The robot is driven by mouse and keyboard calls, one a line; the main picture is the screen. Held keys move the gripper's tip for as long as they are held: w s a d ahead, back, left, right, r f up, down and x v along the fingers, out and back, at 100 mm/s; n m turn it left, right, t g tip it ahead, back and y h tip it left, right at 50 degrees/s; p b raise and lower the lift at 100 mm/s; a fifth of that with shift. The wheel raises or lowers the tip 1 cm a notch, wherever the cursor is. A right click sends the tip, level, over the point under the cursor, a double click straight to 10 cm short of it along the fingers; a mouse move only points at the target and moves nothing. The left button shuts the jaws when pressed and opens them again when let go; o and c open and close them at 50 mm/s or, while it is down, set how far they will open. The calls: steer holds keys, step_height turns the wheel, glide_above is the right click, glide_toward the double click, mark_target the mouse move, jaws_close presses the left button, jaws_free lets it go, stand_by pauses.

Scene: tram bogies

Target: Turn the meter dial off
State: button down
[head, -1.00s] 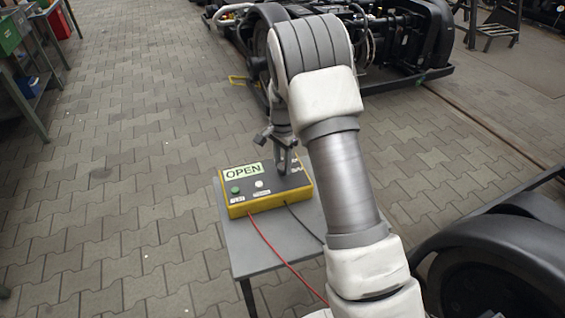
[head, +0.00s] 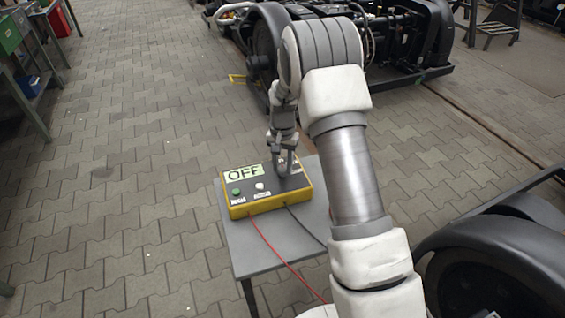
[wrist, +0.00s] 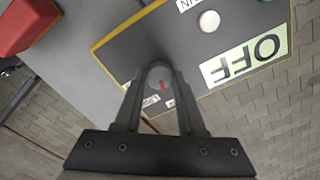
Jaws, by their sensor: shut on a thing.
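The meter (head: 268,208) is a yellow box with a dark top face, lying on a small grey table. Its display (head: 244,173) reads OFF, and it shows upside down in the wrist view (wrist: 243,62). The round grey dial (wrist: 159,76) with a red mark sits between my fingers in the wrist view. My gripper (head: 284,172) points down at the right part of the meter's top and is shut on the dial. In the head view my fingers mostly hide the dial.
The grey table (head: 262,258) has bare room in front of the meter. A red lead (head: 278,258) and a black lead run from the meter's front. A red object (wrist: 28,24) shows at the wrist view's corner. A dark wheel (head: 500,270) stands at the right.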

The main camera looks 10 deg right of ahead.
mark_target(282, 168)
steer(key=shift+n, duration=1.2)
steer(key=shift+p, duration=0.3)
steer(key=c, duration=0.5)
jaws_free()
step_height(282, 168, up, 18)
steer(key=p, duration=0.4)
steer(key=shift+f, duration=0.25)
